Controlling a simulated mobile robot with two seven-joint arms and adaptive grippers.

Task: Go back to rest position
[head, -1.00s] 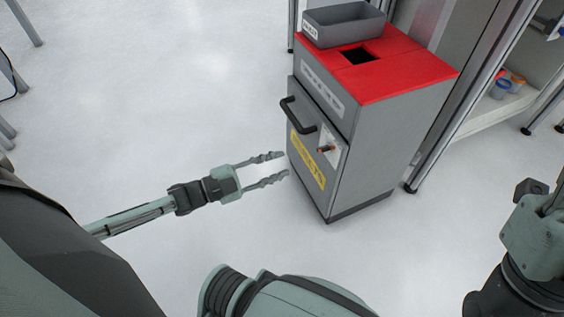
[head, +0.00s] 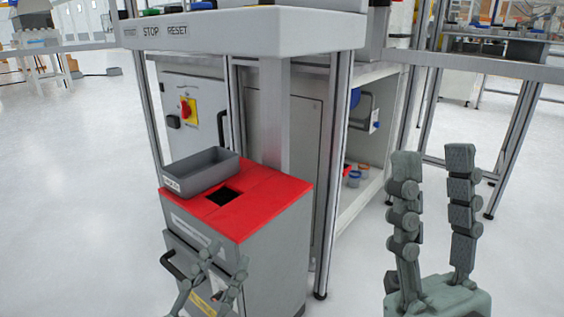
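My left gripper (head: 210,282) is low in the head view, in front of the grey cabinet with the red top. Its two fingers are spread apart with nothing between them. My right gripper (head: 432,190) is large and close at the right side, pointing up. Its two fingers are wide apart and empty, with open floor behind them. Most of both arms is out of view below.
The grey cabinet (head: 272,262) has a red top (head: 262,200) with a square hole and a grey bin (head: 201,172) on it. Behind stands a metal-framed workstation with a STOP and RESET panel (head: 230,32). Floor at the left (head: 70,200) is clear.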

